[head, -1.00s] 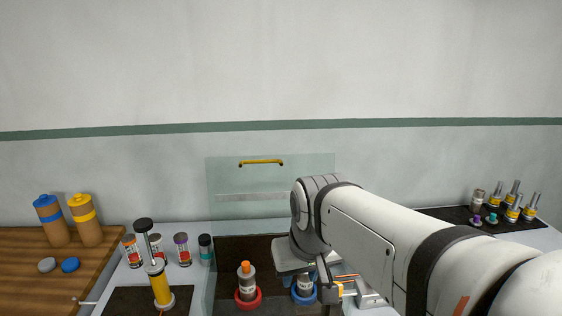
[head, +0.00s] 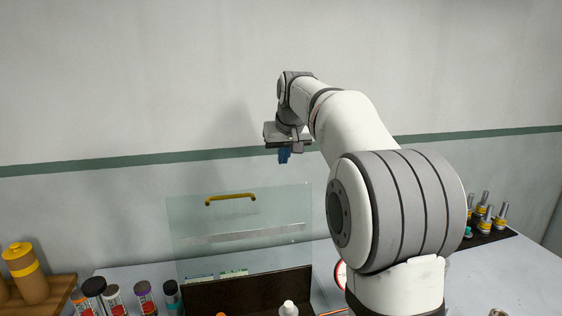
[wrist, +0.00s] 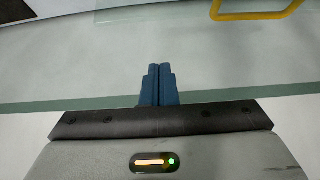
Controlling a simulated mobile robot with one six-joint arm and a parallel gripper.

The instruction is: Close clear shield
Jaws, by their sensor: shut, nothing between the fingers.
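The clear shield (head: 270,209) stands upright at the back of the work surface, a see-through panel with a pale strip across its middle. Its yellow handle (head: 230,198) is near the top edge. In the wrist view the handle (wrist: 256,14) shows at the top right, with the shield's edge (wrist: 150,14) beside it. My gripper (head: 284,155) is raised above the shield, a little right of the handle and apart from it. Its blue fingers (wrist: 158,84) are together with nothing between them.
A dark tray (head: 250,292) is below the shield, with a white-topped bottle (head: 289,308) at its front. Several capped jars (head: 143,291) stand left. A yellow-capped container (head: 26,272) is on the wooden table. Silver-and-yellow parts (head: 485,217) stand far right.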

